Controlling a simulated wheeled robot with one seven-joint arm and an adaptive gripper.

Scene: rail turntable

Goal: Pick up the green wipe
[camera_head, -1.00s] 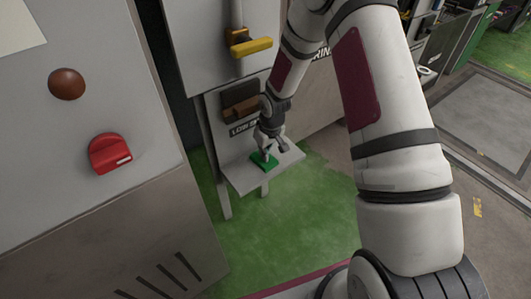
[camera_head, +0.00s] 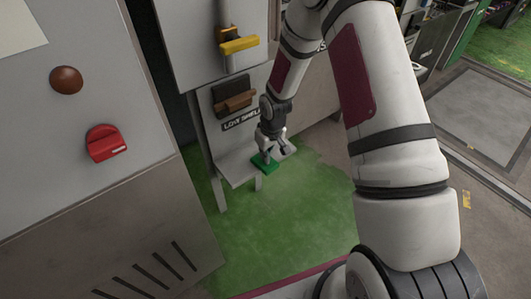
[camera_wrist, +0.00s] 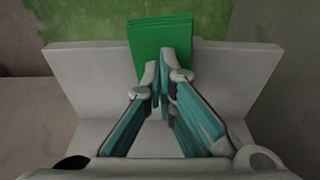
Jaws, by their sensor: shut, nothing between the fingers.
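The green wipe (camera_head: 263,164) is a flat, folded-looking pad at the front edge of a small light-grey shelf (camera_head: 235,172). In the wrist view the wipe (camera_wrist: 160,36) lies partly on the shelf and partly sticks out past its edge over the floor. My gripper (camera_head: 268,152) points down over the wipe. In the wrist view its fingertips (camera_wrist: 159,78) are close together at the wipe's near part, with nothing visible between them. I cannot tell whether they touch the wipe. The fingers hide part of the wipe's near end.
A grey panel with a red knob (camera_head: 105,143) and a brown button (camera_head: 66,80) stands at the left. A yellow handle (camera_head: 239,45) and a brown block (camera_head: 235,102) are on the cabinet above the shelf. Open green floor (camera_head: 285,215) lies in front of the shelf.

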